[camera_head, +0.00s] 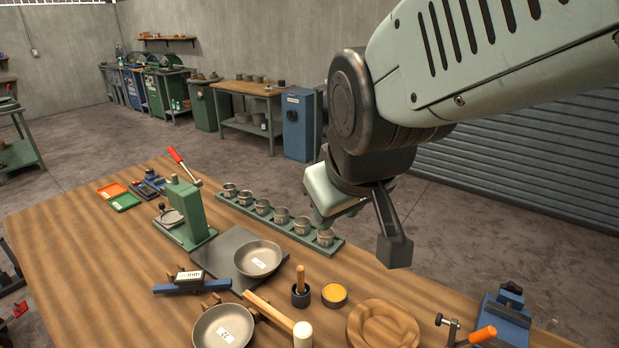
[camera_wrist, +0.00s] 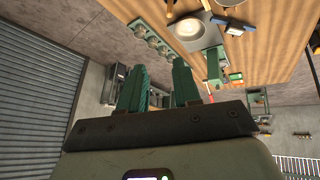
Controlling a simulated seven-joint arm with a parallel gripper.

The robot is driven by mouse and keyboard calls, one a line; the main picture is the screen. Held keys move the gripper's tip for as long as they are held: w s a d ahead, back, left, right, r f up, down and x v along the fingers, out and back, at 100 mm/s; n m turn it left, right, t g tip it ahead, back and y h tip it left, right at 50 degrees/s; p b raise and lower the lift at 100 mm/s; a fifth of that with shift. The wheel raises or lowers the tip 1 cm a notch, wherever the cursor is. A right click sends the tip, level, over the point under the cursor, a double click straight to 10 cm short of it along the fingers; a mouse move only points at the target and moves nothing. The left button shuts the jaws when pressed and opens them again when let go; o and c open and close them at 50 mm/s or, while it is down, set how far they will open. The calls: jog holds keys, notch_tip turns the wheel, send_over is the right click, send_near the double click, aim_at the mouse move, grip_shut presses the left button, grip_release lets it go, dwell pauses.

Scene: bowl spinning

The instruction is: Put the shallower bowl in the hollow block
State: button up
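Two metal bowls with white labels are on the wooden bench. One bowl (camera_head: 257,259) sits on a dark grey plate; it also shows in the wrist view (camera_wrist: 188,27). The other bowl (camera_head: 211,333) is at the front edge of the head view, beside a mallet. I cannot tell clearly which is shallower. The hollow block (camera_head: 383,324) is a round wooden piece with a dished top, at the front right; no bowl is in it. My gripper (camera_head: 322,222) is above the far side of the bench, away from both bowls. Its green fingers (camera_wrist: 159,66) are apart and empty.
A mallet (camera_head: 269,312), a dark pot with a wooden handle (camera_head: 300,293) and a yellow-filled tin (camera_head: 334,294) lie between bowls and block. A green rack of cups (camera_head: 281,218), a green press (camera_head: 186,213), a blue-ended gauge (camera_head: 190,283) and a blue vise (camera_head: 503,318) stand around.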

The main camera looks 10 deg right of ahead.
jog(key=shift+o, duration=0.4)
jog(key=s+d+r+m+g, duration=0.1)
jog(key=s+r+m, duration=0.2)
jog(key=s, duration=0.6)
jog(key=shift+s+d+r+m, duration=0.2)
jog(key=shift+s+r+m, duration=0.1)
jog(key=shift+r, duration=0.4)
